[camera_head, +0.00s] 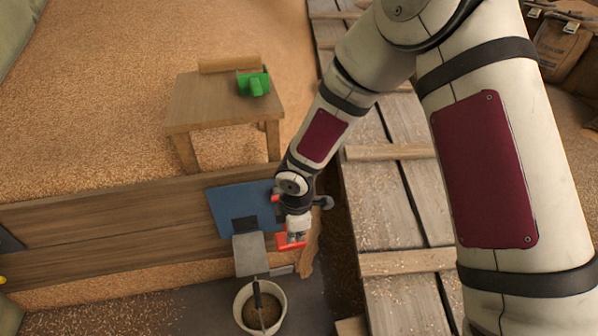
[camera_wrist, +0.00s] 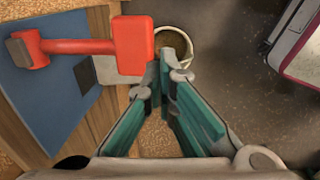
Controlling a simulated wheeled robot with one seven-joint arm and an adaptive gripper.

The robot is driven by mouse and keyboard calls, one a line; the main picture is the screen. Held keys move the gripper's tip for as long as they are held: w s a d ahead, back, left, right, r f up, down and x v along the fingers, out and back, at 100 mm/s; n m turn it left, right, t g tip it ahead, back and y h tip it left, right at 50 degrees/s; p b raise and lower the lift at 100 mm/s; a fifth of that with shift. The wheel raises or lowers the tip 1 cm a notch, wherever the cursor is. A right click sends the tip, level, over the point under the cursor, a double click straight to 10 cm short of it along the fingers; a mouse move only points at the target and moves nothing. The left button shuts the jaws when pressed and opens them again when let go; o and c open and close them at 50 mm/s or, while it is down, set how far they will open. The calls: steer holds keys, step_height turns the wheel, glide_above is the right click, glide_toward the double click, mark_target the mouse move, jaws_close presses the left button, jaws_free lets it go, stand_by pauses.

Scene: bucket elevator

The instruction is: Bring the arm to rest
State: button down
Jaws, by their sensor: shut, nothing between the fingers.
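My arm reaches from the upper right down to the blue panel (camera_head: 228,208) in the head view. My gripper (camera_wrist: 167,72) is shut in the wrist view, its teal fingers meeting at the tips with nothing between them. A red T-shaped handle (camera_wrist: 132,46) lies just left of the fingertips in the wrist view, in front of the blue panel (camera_wrist: 40,100). I cannot tell whether the fingertips touch it. In the head view my wrist partly hides the red handle (camera_head: 290,241), and my fingers are not clear there.
A white bucket (camera_head: 240,309) with grainy contents stands below a grey chute (camera_head: 248,254). A small wooden table (camera_head: 205,102) carries a green object (camera_head: 253,84). A long wooden board (camera_head: 100,225) holds the blue panel. Plank boards (camera_head: 400,285) lie under my arm.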

steer(key=s+d+r+m+h, duration=0.25)
steer(key=d+r+m, duration=0.25)
steer(key=d+r, duration=0.5)
steer(key=s+d+r+m+h, duration=0.1)
steer(key=s+d+r+m, duration=0.2)
steer(key=d+r+m, duration=0.7)
steer(key=s+d+r, duration=0.3)
steer(key=s+r, duration=0.6)
steer(key=s, duration=0.1)
steer(key=s+r+m+y, duration=0.25)
steer(key=s+m, duration=0.35)
steer(key=s, duration=0.9)
step_height(320, 180, up, 25)
steer(key=t+p, duration=0.2)
steer(key=p, duration=2.1)
steer(key=shift+a+f+t+y, duration=0.15)
steer(key=shift+a+t+y, duration=0.15)
steer(key=shift+a+t, duration=0.1)
steer(key=shift+w, duration=0.1)
